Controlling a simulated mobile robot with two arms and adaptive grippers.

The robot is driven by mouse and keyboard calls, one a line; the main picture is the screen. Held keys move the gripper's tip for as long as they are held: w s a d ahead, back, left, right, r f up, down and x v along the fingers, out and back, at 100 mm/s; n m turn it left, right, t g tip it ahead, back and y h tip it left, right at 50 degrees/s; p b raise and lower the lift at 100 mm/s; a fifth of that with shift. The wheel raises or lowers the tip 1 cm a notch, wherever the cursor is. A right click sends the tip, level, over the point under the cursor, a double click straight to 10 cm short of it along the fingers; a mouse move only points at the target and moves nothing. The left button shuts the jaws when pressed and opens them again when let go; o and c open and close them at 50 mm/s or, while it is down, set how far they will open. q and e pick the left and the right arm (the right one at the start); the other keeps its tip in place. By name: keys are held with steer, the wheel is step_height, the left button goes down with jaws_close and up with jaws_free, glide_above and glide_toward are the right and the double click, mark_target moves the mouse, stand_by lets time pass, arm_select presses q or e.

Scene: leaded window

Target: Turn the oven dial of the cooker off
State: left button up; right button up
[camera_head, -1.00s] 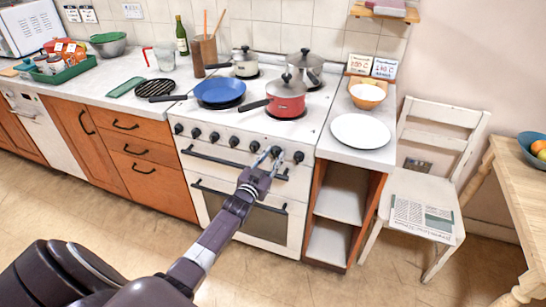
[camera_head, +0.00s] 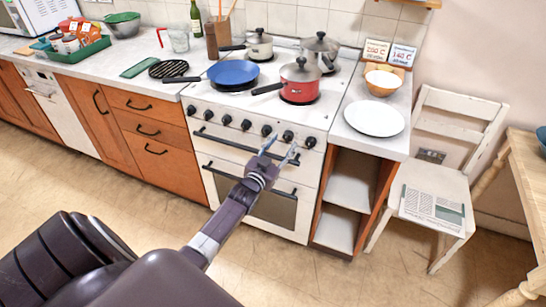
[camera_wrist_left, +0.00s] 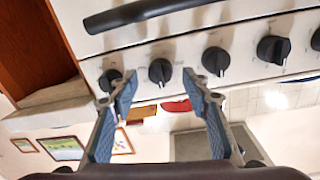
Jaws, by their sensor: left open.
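The white cooker (camera_head: 212,135) has a row of several black dials along its front panel. I cannot tell from markings which one is the oven dial. My left gripper (camera_head: 281,146) is open and empty, in front of the panel at the second dial from the right (camera_head: 288,135). The left wrist view sees the panel upside down; there this dial (camera_wrist_left: 160,70) lies between the spread fingertips of the left gripper (camera_wrist_left: 158,82), apart from both. The rightmost dial (camera_wrist_left: 110,80) is close beside one fingertip. My right gripper is out of view.
The black oven handle (camera_head: 237,146) runs below the dials. A red pot (camera_head: 300,86), a blue pan (camera_head: 233,74) and other pots stand on the hob. A white plate (camera_head: 374,118) is on the counter to the right. The floor in front is clear.

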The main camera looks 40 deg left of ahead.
arm_select(q)
steer(key=s+d, duration=0.1)
steer(key=s, duration=0.8)
steer(key=shift+s+d+r, duration=0.15)
steer(key=shift+s+d, duration=0.2)
steer(key=shift+d, duration=0.05)
